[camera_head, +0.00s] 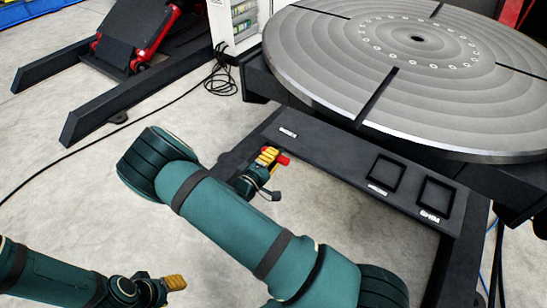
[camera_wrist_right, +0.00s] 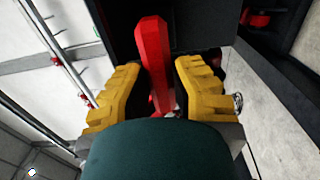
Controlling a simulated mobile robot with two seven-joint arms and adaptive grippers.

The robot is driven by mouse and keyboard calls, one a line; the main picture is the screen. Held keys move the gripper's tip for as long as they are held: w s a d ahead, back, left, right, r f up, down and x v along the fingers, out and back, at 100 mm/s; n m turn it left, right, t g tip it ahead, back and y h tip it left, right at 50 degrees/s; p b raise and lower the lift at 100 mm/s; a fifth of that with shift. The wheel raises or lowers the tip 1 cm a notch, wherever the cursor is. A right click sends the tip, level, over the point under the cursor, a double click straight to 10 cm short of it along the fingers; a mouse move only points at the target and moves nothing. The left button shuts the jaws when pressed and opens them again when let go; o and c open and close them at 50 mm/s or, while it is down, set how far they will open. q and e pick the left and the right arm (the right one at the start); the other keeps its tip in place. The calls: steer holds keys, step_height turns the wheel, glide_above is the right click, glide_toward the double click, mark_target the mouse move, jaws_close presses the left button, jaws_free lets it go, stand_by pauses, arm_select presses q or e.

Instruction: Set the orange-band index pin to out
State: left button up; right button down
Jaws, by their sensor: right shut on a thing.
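A red handle (camera_head: 283,159) sticks out by the left end of the dark front panel below the turntable. My right gripper (camera_head: 268,157) is at this handle, with its yellow fingers around it. In the right wrist view, the long faceted red handle (camera_wrist_right: 156,60) stands between the two yellow fingers of the right gripper (camera_wrist_right: 160,88), which is shut on it. I see no orange band; the base of the handle is hidden by the gripper. My left gripper (camera_head: 175,283) is at the lower left, away from the panel, and its finger gap cannot be made out.
The large round grey turntable (camera_head: 330,60) overhangs the dark front panel (camera_head: 330,160), which has two square frames on its right part. A black stand with red parts (camera_head: 135,40) is at the upper left. A black cable (camera_head: 140,103) crosses the open concrete floor.

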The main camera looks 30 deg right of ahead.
steer(key=v, duration=0.3)
steer(key=shift+s+a+p, duration=0.15)
steer(key=shift+a+p, duration=0.15)
steer(key=shift+a, duration=0.05)
steer(key=c, duration=1.1)
jaws_free()
steer(key=shift+o, duration=0.2)
steer(key=shift+a, duration=0.15)
steer(key=v, duration=1.1)
steer(key=shift+s+a, duration=0.2)
steer(key=shift+a, duration=0.15)
steer(key=shift+f, duration=0.1)
